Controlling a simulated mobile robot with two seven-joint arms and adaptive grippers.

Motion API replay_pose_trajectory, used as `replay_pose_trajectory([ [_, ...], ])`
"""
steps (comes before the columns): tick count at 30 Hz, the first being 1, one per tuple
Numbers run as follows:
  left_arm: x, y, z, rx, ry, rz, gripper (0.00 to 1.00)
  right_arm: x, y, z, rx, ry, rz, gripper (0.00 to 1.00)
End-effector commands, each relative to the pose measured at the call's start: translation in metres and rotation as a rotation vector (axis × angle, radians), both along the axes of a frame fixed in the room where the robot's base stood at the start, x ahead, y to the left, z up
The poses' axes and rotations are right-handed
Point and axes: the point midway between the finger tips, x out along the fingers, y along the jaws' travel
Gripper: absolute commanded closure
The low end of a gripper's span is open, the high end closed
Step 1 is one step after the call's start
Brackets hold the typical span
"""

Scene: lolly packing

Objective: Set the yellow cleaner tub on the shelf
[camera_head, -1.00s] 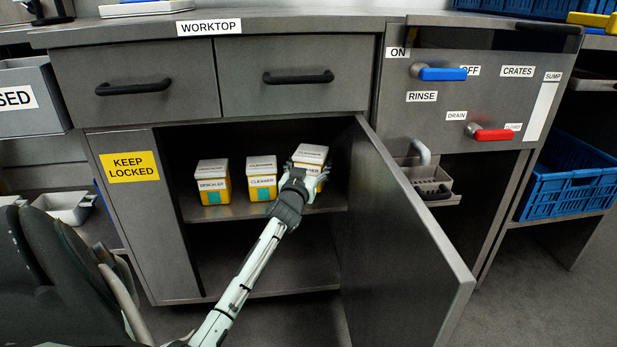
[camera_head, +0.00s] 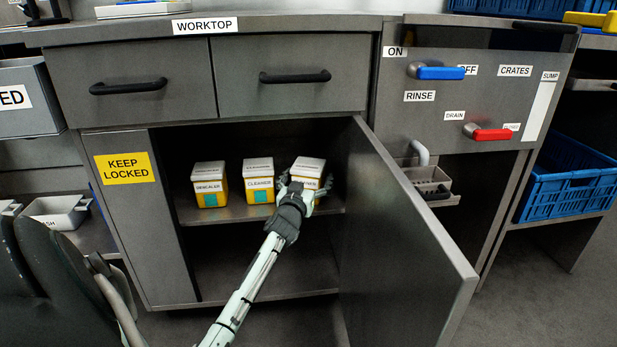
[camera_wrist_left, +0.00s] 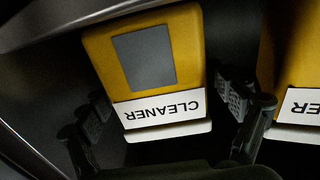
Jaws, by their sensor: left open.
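The yellow cleaner tub (camera_head: 306,170) with a white lid stands at the right end of the cabinet shelf (camera_head: 225,212), looking upright and level with its neighbours. My left gripper (camera_head: 304,191) is in front of it, with its fingers at either side and partly covering its lower front. In the left wrist view the tub (camera_wrist_left: 150,65) appears upside down, its CLEANER label readable. The open fingers of my left gripper (camera_wrist_left: 165,108) flank it there, with a dark gap on the right side. The tub's underside is hidden. My right gripper is not in view.
Another cleaner tub (camera_head: 258,182) stands just left, with a descaler tub (camera_head: 210,186) beyond it. The neighbour (camera_wrist_left: 300,105) is close to one finger in the wrist view. The open cabinet door (camera_head: 395,235) stands close on the right. The lower compartment looks empty.

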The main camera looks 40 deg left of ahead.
Motion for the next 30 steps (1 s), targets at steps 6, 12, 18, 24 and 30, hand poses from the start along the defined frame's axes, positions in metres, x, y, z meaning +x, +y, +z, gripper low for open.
replay_pose_trajectory([
  [6, -0.007, -0.004, 0.002, -0.001, 0.002, -0.001, 0.09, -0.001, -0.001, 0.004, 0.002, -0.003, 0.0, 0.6],
  [12, -0.042, -0.023, 0.003, -0.002, 0.002, 0.0, 0.09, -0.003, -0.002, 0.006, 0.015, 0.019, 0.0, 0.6],
  [18, -0.079, -0.043, 0.003, -0.002, 0.002, 0.001, 0.09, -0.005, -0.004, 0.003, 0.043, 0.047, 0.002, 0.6],
  [24, -0.1, -0.055, 0.003, -0.001, 0.0, 0.0, 0.09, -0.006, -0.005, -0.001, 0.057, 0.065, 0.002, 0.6],
  [30, -0.106, -0.058, 0.003, 0.0, 0.0, 0.0, 0.09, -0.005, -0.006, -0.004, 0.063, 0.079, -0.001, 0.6],
])
